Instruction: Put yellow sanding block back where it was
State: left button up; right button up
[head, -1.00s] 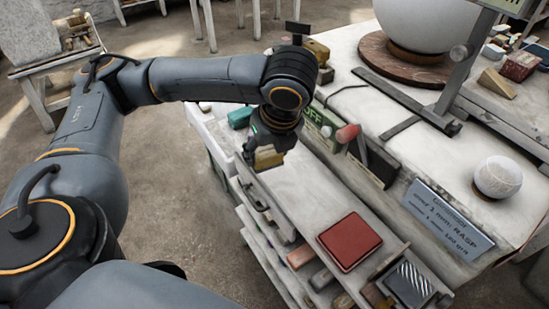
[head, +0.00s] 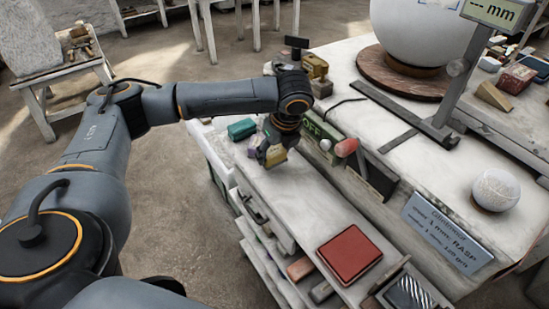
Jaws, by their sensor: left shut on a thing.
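The yellow sanding block (head: 276,154) is between the fingers of my left gripper (head: 270,158), near the far end of the white shelf top (head: 300,195). The gripper is shut on the block and partly hides it. I cannot tell whether the block touches the surface. My right gripper is not in view.
A teal block (head: 242,129) and a small purple block lie just beyond the gripper. A red pad (head: 349,254) lies at the near end. The bench with a green OFF panel (head: 322,132), a sign (head: 447,232) and plaster spheres stands at right. The shelf middle is clear.

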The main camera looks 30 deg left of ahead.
aim_at(275, 161)
pick_arm(q)
jog(key=shift+w+a+f, duration=0.1)
jog(key=shift+w+f, duration=0.1)
jog(key=shift+f, duration=0.1)
jog(key=f+p, duration=0.1)
jog(key=f, duration=0.2)
jog(key=shift+w+f, duration=0.1)
jog(key=shift+w, duration=0.1)
jog(key=shift+a+f, duration=0.1)
jog(key=shift+f, duration=0.1)
jog(key=o, duration=1.2)
jog(key=shift+f, duration=0.1)
jog(key=shift+o, duration=0.2)
